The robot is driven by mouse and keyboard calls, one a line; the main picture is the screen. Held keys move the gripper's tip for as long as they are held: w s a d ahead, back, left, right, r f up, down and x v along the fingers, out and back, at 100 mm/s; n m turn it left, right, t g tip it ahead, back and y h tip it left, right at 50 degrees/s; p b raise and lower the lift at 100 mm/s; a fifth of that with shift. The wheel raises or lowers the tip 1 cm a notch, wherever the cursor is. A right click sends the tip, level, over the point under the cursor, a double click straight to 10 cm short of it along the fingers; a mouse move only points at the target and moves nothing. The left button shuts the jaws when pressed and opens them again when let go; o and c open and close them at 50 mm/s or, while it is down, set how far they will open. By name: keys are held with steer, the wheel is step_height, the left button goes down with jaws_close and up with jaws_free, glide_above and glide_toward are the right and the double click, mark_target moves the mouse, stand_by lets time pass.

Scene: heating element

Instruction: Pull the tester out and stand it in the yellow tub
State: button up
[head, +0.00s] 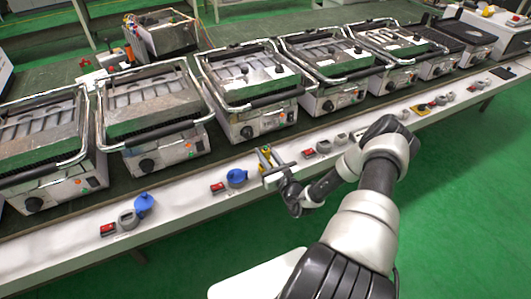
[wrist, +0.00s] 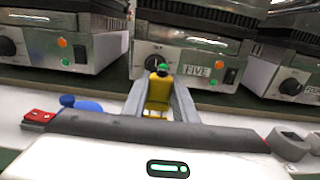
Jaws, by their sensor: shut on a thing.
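The tester, a small yellow body with a dark top and a green tip, stands between my fingers in the wrist view (wrist: 158,92). In the head view the yellow tester (head: 265,153) shows at the rail along the bench front. My gripper (head: 270,171) is shut on it, one grey finger on each side, also in the wrist view (wrist: 159,104).
Several contact grills stand in a row on the bench; the one labelled FIVE (wrist: 195,70) is right behind the tester. A blue plug (head: 237,177) and a red switch (head: 218,188) are left of my gripper. Grey sockets (head: 323,147) are to its right. Green floor (head: 465,185) is open in front.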

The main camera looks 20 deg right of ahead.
steer(key=shift+f+b, duration=1.7)
steer(key=shift+f, duration=0.7)
steer(key=o, duration=1.1)
steer(key=shift+s, duration=0.15)
steer(key=s, duration=0.5)
steer(key=s+p, duration=0.1)
steer(key=s, duration=0.5)
steer(key=s+p, duration=0.1)
steer(key=s, duration=0.5)
steer(key=shift+d, duration=0.3)
